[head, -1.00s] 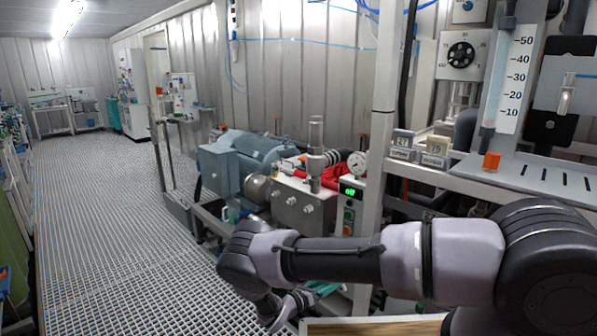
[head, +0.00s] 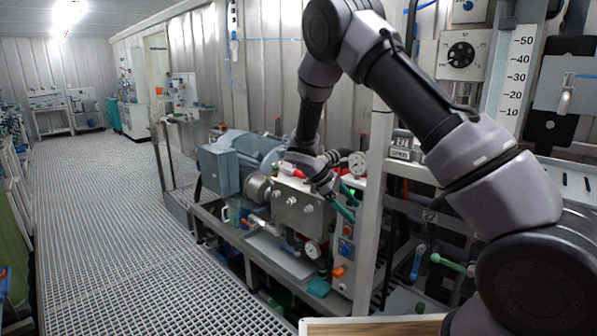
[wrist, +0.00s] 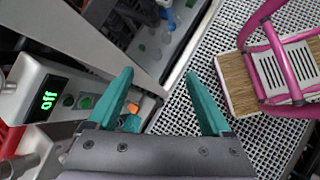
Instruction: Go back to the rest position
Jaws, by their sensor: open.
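My gripper (head: 346,205) hangs from my raised, bent arm in the head view, in front of the pump bench and beside the control box with the green display. In the wrist view my gripper (wrist: 165,98) shows its two teal fingers spread wide apart with nothing between them. Below the fingers are the grated floor and the dark lower part of the bench frame. My arm covers part of the shelf and post on the right in the head view.
The control box (wrist: 38,98) is close on the left in the wrist view. A pink-framed object (wrist: 285,62) stands on the right. The grey motor (head: 222,165) and steel pump block (head: 297,207) sit on the bench. The grated floor (head: 110,225) at left is clear.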

